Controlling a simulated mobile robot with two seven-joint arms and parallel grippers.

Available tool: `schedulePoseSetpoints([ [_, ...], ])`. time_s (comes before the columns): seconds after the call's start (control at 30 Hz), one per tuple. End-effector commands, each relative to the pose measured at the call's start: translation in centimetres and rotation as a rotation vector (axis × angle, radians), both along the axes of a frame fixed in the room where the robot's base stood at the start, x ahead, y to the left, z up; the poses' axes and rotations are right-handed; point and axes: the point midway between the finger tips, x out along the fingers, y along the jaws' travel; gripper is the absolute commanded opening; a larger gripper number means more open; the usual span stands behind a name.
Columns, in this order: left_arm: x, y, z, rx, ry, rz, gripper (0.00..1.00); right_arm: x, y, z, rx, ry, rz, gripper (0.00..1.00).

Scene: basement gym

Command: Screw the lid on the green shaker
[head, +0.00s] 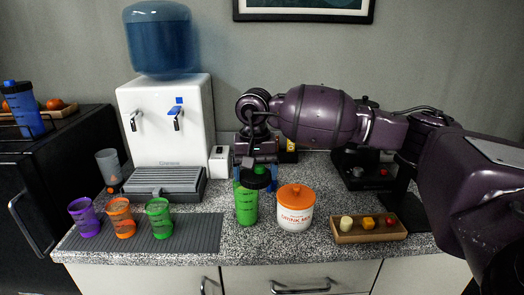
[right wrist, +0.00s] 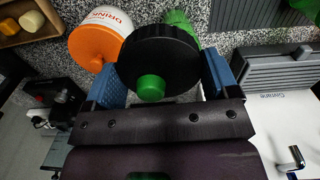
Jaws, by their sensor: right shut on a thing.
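The green shaker (head: 246,206) stands upright on the counter, left of the orange-lidded tub. Its round black lid (head: 255,179) with a green cap is at the shaker's top, slightly to the right. My right gripper (head: 257,168) reaches in from the right and is shut on the lid. In the right wrist view the black lid (right wrist: 158,55) sits between the blue finger pads, its green cap facing the camera. Part of the green shaker (right wrist: 180,18) shows beyond it. I cannot tell whether lid and rim touch. My left gripper is out of view.
The orange-lidded tub (head: 295,212) stands close right of the shaker. A wooden tray (head: 370,237) with small blocks is farther right. Purple, orange (head: 121,218) and green cups stand on a grey mat (head: 195,240) at left, before the water dispenser (head: 165,120).

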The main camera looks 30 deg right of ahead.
Motion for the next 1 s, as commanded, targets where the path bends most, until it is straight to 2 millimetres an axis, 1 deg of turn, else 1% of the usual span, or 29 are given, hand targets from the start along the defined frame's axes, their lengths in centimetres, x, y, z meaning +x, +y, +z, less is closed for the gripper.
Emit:
schedulePoseSetpoints([
  [0.03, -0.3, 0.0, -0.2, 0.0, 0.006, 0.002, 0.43, -1.3, 2.1, -1.7, 0.004, 0.009, 0.124, 0.58],
  [0.1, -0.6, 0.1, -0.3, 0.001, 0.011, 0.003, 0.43, -3.1, 4.7, -3.8, 0.006, 0.01, 0.282, 0.58],
  [0.13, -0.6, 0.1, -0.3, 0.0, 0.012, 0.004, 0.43, -3.8, 5.6, -4.5, 0.006, 0.007, 0.339, 0.58],
  [0.2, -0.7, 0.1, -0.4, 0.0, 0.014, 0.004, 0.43, -5.7, 7.7, -6.2, 0.007, 0.008, 0.433, 0.58],
  [0.3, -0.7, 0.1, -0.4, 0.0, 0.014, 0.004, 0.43, -8.1, 9.9, -8.3, 0.006, 0.006, 0.491, 0.58],
  [0.33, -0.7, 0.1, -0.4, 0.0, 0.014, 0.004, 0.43, -8.7, 10.4, -8.8, 0.005, 0.006, 0.5, 0.58],
  [0.4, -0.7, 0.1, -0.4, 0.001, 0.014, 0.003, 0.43, -9.6, 10.9, -9.9, 0.002, 0.005, 0.506, 0.58],
  [0.53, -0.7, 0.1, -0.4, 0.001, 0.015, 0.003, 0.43, -10.3, 11.1, -11.0, 0.001, 0.003, 0.502, 0.58],
  [1.0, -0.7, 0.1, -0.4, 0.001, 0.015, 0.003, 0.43, -10.4, 11.0, -11.2, -0.001, 0.002, 0.497, 0.58],
])
